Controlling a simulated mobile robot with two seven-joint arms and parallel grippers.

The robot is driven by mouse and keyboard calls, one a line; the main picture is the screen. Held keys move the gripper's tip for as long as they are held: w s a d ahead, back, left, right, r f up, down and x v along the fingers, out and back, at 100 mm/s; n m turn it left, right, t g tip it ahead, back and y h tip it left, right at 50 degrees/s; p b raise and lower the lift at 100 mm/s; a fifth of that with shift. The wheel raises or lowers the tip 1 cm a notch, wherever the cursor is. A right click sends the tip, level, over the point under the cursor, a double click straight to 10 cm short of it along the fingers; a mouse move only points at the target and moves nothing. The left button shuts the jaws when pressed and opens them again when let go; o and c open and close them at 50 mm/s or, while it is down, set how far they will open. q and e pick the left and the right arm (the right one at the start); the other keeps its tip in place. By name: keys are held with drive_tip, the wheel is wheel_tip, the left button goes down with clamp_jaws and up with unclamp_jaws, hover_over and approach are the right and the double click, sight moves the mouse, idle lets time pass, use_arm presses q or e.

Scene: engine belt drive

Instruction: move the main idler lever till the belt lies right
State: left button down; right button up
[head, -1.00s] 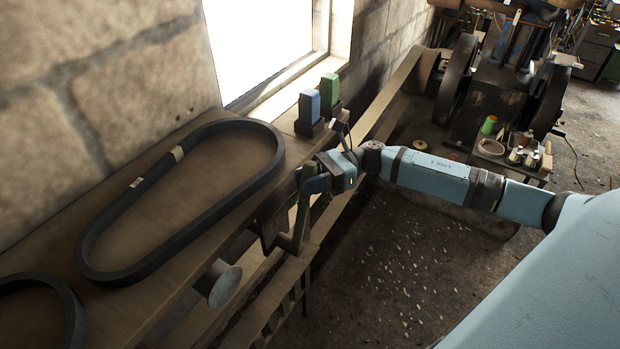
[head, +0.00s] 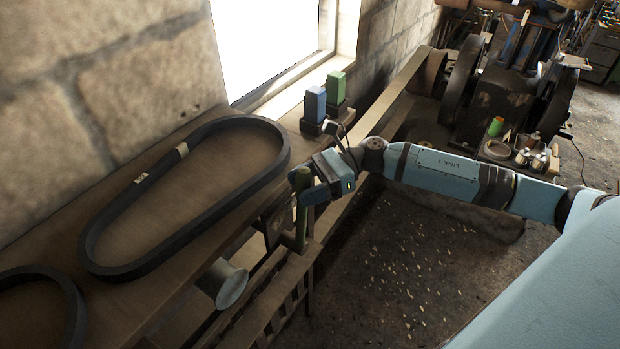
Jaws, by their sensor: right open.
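The main idler lever (head: 301,225) is a green upright bar with a rounded top, at the front edge of the bench in the middle of the head view. My right gripper (head: 306,190) is at the lever's upper end, with its jaws open. The jaws partly hide the lever, and I cannot tell whether they touch it. A long tan flat belt (head: 398,92) runs from the engine's pulley at the upper right down toward the bench. My left gripper is not in view.
A large black belt loop (head: 102,215) lies on the wooden bench (head: 205,190), with part of another at the lower left. Blue (head: 314,104) and green (head: 336,88) blocks stand near the window. A grey round pulley (head: 232,287) sticks out below the bench. The engine (head: 495,105) stands behind.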

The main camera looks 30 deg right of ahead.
drive_tip(key=b+v, duration=0.3)
drive_tip(key=v, duration=1.1)
drive_tip(key=shift+a, duration=0.1)
